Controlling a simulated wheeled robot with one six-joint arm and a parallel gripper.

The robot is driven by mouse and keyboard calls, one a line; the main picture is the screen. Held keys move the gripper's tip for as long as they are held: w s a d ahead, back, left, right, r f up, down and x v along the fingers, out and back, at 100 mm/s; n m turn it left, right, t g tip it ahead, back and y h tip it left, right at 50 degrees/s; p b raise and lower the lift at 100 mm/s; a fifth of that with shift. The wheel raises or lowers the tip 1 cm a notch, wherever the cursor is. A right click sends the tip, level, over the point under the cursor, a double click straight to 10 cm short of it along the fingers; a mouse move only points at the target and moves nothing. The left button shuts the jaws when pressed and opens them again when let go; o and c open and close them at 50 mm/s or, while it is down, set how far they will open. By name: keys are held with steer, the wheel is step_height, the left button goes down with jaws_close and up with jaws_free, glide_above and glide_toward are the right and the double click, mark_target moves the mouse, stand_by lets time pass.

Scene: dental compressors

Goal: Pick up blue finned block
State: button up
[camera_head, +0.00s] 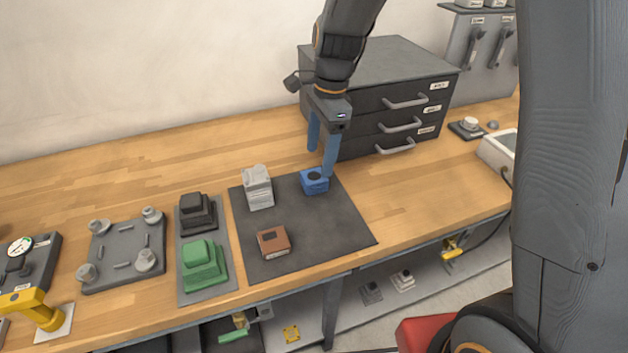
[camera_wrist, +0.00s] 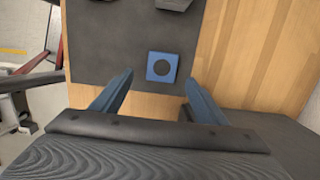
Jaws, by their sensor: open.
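The blue finned block (camera_head: 314,184) sits on the dark mat (camera_head: 325,228) near its back right corner. It has a dark round spot on top. In the wrist view the blue block (camera_wrist: 162,67) lies ahead of the fingertips, roughly between their lines. My gripper (camera_head: 322,160) has two blue fingers, spread apart with nothing between them. In the head view one fingertip is just above and behind the block. In the wrist view my gripper (camera_wrist: 160,78) is open, and I cannot tell whether a finger touches the block.
A light grey block (camera_head: 258,188) and a brown block (camera_head: 273,242) share the mat. Green (camera_head: 203,264) and black (camera_head: 197,212) blocks stand on a grey plate to the left. A dark drawer cabinet (camera_head: 385,95) stands close behind my gripper. Bare wood lies right of the mat.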

mark_target(314, 176)
steer(key=shift+a+f+p, duration=0.2)
steer(key=shift+f+p, duration=0.15)
steer(key=shift+f, duration=0.6)
steer(key=shift+a+f+p, duration=0.2)
steer(key=shift+f+p, duration=0.1)
steer(key=shift+f, duration=0.7)
steer(key=shift+a+f+p, duration=0.2)
steer(key=shift+f+p, duration=0.15)
steer(key=shift+f, duration=0.6)
steer(key=shift+c, duration=0.2)
steer(key=c, duration=1.2)
